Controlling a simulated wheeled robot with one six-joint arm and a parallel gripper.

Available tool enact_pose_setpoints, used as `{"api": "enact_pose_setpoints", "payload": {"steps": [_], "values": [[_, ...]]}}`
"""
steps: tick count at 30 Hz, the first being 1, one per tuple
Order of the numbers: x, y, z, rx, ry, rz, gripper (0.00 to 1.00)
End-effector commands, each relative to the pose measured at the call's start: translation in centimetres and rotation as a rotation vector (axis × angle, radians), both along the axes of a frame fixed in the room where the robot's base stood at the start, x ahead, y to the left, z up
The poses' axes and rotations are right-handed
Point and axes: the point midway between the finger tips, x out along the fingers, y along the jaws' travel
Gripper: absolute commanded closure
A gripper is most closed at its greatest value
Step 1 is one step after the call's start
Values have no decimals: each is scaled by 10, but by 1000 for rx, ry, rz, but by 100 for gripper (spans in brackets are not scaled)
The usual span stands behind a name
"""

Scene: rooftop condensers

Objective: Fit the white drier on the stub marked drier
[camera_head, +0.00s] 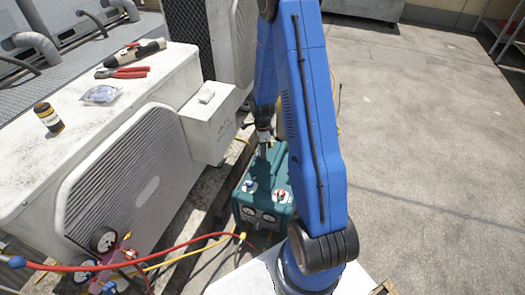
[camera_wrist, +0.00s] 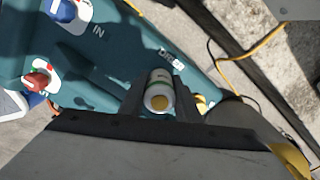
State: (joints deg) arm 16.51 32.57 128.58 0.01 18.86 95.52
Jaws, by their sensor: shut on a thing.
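My gripper (camera_wrist: 159,98) is shut on the white drier (camera_wrist: 159,82), a small white cylinder with a green band and a brass-coloured end facing the wrist camera. In the head view my gripper (camera_head: 264,143) points down over the rear part of the teal machine (camera_head: 250,205). A white label reading drier (camera_wrist: 172,57) is on the teal casing, just beyond the held drier in the wrist view. The stub is not clearly visible; the drier and fingers hide the area beneath. I cannot tell whether the drier touches it.
The teal machine has a blue knob (camera_wrist: 66,12) near the word IN and a red knob (camera_wrist: 37,80). Red and yellow hoses (camera_head: 180,250) run along the front. A white condenser (camera_head: 130,130) stands left, with pliers (camera_head: 124,72) on top. Roof floor at right is clear.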

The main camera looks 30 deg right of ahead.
Motion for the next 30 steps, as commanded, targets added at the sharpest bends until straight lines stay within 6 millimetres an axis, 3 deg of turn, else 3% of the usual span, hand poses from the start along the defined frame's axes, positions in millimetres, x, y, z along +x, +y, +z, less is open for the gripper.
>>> {"api": "enact_pose_setpoints", "payload": {"steps": [30], "values": [[0, 0, -9, 0, 0, 0, 97]]}}
